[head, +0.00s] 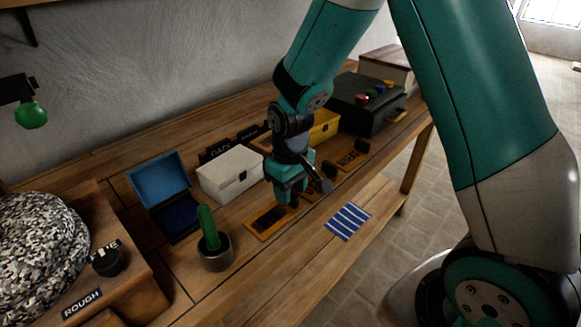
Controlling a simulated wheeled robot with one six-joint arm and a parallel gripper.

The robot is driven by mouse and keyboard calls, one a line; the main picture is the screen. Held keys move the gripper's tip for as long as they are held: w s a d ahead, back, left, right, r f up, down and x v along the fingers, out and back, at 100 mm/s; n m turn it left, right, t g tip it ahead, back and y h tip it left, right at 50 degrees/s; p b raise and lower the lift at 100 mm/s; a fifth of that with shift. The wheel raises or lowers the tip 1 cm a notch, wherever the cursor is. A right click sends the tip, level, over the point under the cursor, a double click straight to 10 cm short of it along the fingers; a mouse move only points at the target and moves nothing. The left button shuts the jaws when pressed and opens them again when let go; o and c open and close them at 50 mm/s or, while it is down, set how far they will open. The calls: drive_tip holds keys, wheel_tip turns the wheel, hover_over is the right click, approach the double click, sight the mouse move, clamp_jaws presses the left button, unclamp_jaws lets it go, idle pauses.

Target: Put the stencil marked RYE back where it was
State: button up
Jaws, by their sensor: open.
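My gripper (290,198) points down over the bench, open, beside the front row of small wooden boards with dark parts. One orange board with a dark plate (265,221) lies just left of and below it. Another board with a dark, lettered plate (347,158) lies to its right, and the gripper partly hides what lies between. A dark plate that seems to read OATS (217,149) stands behind the white box, with another dark plate (252,131) beside it. I cannot read RYE on any plate, so I cannot tell which stencil it is.
A white box (229,175), an open blue box (160,187), a yellow box (324,127) and a dark case with coloured knobs (365,105) stand behind. A pot with a green cactus-like thing (216,258) stands front left. A blue striped cloth (348,221) lies at front right.

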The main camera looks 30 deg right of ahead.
wheel_tip(320, 180, up, 10)
drive_tip(key=s+a+r+n+y, duration=0.1)
drive_tip(key=s+a+r, duration=0.2)
drive_tip(key=s, duration=0.3)
drive_tip(key=s+a+r+n+y, duration=0.1)
drive_tip(key=s+a+r, duration=0.2)
drive_tip(key=s, duration=0.4)
drive_tip(key=s+a+r+n+y+p, duration=0.1)
drive_tip(key=s+a+r+y, duration=0.1)
drive_tip(key=s, duration=0.5)
drive_tip(key=shift+a+r, duration=0.7)
